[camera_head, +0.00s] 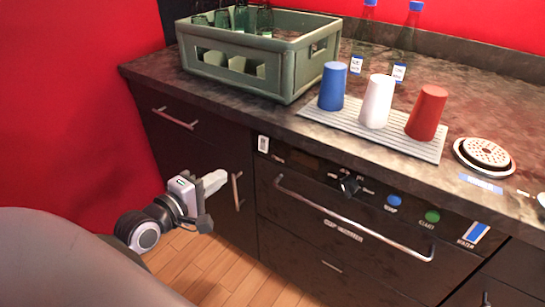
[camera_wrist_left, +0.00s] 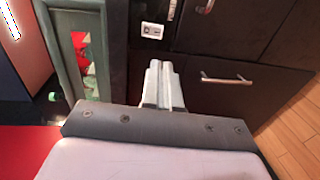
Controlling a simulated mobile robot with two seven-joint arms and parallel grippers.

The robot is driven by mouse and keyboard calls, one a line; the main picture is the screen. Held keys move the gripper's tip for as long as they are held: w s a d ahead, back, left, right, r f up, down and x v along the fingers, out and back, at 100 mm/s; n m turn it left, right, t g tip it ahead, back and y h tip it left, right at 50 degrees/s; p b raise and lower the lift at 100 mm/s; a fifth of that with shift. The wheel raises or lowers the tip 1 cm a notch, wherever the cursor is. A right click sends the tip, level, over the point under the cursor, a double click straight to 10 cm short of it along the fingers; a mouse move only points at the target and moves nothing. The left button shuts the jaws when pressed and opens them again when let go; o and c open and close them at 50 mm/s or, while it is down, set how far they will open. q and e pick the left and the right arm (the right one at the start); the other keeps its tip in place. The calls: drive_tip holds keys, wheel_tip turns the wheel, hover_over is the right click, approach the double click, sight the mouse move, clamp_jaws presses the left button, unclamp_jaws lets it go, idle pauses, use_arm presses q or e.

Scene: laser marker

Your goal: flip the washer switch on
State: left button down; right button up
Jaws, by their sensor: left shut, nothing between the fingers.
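The washer switch (camera_head: 263,144) is a small white plate with a dark marking at the left end of the dark washer panel, just under the counter edge. It also shows in the left wrist view (camera_wrist_left: 152,30), beyond my fingertips. My left gripper (camera_head: 222,180) is shut and empty, below and left of the switch in the head view, in front of the cabinet. In the left wrist view its pale fingers (camera_wrist_left: 163,83) lie together, apart from the switch. The switch's exact position is too small to read. My right gripper is not in view.
The panel also has a black knob (camera_head: 350,185), a blue button (camera_head: 394,201) and a green button (camera_head: 432,216). A long washer handle (camera_head: 350,217) juts out below. A vertical cabinet handle (camera_head: 237,190) is close to my left gripper. A green crate (camera_head: 285,75) stands on the counter above.

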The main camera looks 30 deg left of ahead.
use_arm(q)
drive_tip(key=shift+w, duration=0.1)
idle(0.3)
drive_tip(key=b, duration=0.1)
approach(262, 149)
drive_tip(key=w, duration=0.4)
drive_tip(key=shift+w+d+f, duration=0.25)
drive_tip(key=shift+w+f, duration=0.1)
drive_tip(key=shift+w, duration=0.05)
drive_tip(key=shift+w+d+f, duration=0.1)
drive_tip(key=shift+w+f, duration=0.05)
drive_tip(key=shift+w, duration=0.8)
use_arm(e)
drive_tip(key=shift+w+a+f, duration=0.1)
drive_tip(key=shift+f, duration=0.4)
use_arm(q)
drive_tip(key=shift+w+f+b, duration=0.15)
drive_tip(key=shift+f+b, duration=0.2)
drive_tip(key=shift+b, duration=0.6)
drive_tip(key=shift+r+t, duration=0.25)
drive_tip(key=shift+t, duration=0.05)
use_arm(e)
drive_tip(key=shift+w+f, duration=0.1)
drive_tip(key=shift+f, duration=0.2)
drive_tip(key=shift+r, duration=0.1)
